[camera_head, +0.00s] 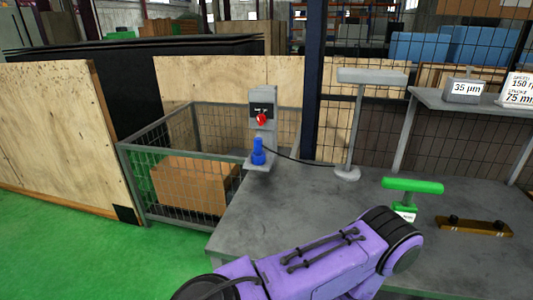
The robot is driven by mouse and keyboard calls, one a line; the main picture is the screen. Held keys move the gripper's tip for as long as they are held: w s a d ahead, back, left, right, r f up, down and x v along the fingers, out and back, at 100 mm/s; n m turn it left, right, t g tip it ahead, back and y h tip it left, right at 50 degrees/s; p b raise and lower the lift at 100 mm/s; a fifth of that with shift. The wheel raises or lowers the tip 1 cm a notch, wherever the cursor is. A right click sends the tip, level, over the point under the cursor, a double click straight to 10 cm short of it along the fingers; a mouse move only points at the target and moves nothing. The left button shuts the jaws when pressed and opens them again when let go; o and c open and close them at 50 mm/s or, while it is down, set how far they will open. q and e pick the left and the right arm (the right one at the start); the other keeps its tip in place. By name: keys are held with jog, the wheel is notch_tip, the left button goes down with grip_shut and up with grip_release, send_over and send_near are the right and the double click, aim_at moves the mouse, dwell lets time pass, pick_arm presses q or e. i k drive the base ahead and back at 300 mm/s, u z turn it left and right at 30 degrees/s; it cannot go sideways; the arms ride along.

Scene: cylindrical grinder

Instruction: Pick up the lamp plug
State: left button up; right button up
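The blue lamp plug (258,152) stands upright on a small grey ledge below a grey box with a red knob (261,119). A dark cable runs from near the plug to the base of the grey lamp (350,135), which stands on the grey table (300,210). One of my purple arms crosses the bottom of the head view in front of the table. Neither of my grippers is visible, and nothing is seen touching the plug.
A wire-mesh cage (142,180) with a cardboard box (190,185) stands left of the table. A green T-shaped handle (412,186) and a brown bar (473,226) are on the table's right. A raised shelf (425,97) holds a 35 µm block (463,91).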

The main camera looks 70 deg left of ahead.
aim_at(258, 141)
jog(key=k, duration=0.25)
jog(key=u, duration=1.2)
